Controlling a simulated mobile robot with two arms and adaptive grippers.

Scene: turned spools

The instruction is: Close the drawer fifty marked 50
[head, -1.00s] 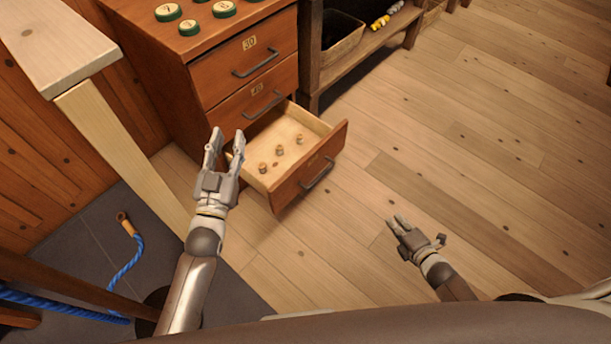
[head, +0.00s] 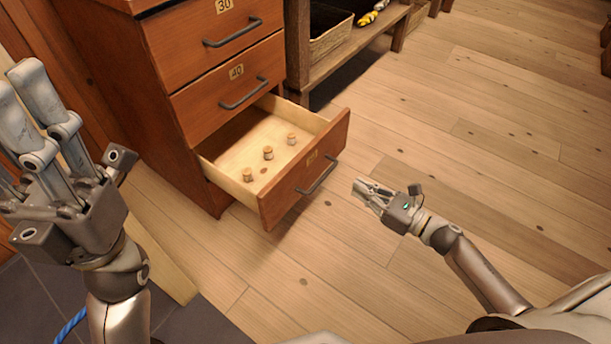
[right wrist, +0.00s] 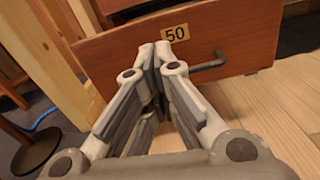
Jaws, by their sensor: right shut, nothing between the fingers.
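The drawer marked 50 (head: 304,181) is the lowest drawer of the wooden cabinet and stands pulled out. Several small spools sit inside it. My right gripper (head: 361,188) is shut and empty, just right of the drawer front, with a small gap in the head view. In the right wrist view its fingertips (right wrist: 155,50) are together before the front, left of the handle. My left gripper (head: 18,82) is open and empty at the left, nearer the camera.
Above the open drawer, drawers marked 40 (head: 215,102) and 30 (head: 214,45) are shut. A wooden shelf (head: 375,42) with a basket (head: 327,36) stands right of the cabinet. The plank floor (head: 480,170) to the right is clear.

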